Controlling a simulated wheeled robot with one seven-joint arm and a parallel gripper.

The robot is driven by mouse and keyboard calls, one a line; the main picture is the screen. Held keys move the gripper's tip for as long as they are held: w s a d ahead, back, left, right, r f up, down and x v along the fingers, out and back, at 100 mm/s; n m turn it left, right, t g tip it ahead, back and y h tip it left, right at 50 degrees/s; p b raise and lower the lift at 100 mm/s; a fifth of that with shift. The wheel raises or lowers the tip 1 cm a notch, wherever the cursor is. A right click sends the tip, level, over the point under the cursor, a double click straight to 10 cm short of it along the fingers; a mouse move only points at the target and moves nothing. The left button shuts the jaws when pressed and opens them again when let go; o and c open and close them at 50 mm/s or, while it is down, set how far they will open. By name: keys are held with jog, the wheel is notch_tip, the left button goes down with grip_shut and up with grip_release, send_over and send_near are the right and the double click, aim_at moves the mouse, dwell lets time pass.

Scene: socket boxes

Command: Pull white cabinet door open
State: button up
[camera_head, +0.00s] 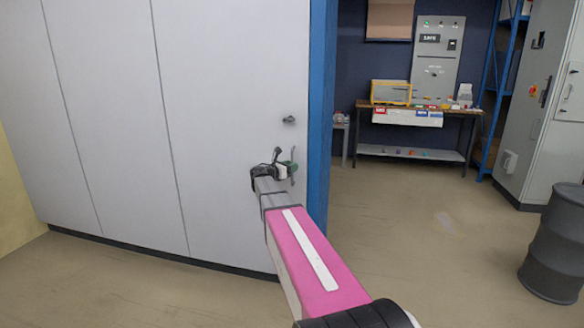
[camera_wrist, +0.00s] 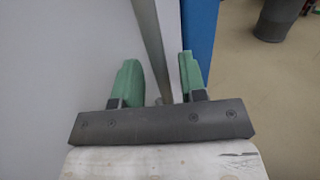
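The white cabinet door (camera_head: 235,90) is the tall panel at the right end of the white cabinet front, beside a blue post. A small dark knob or lock (camera_head: 289,119) sits near its right edge. My gripper (camera_head: 283,170) is at the door's right edge, below the knob. In the wrist view my gripper (camera_wrist: 160,80) has its two green fingers apart, one on each side of a grey vertical strip (camera_wrist: 150,40) along the door's edge. A small metal piece shows low between the fingers. The handle is mostly hidden, and I cannot tell if the fingers touch anything.
The blue post (camera_head: 321,100) stands just right of the door and also shows in the wrist view (camera_wrist: 199,35). A dark barrel (camera_head: 556,245) stands on the right. A workbench (camera_head: 450,109) is at the back. The floor in front is clear.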

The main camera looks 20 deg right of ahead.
jog(key=shift+w+d, duration=0.2)
jog(key=shift+d, duration=0.35)
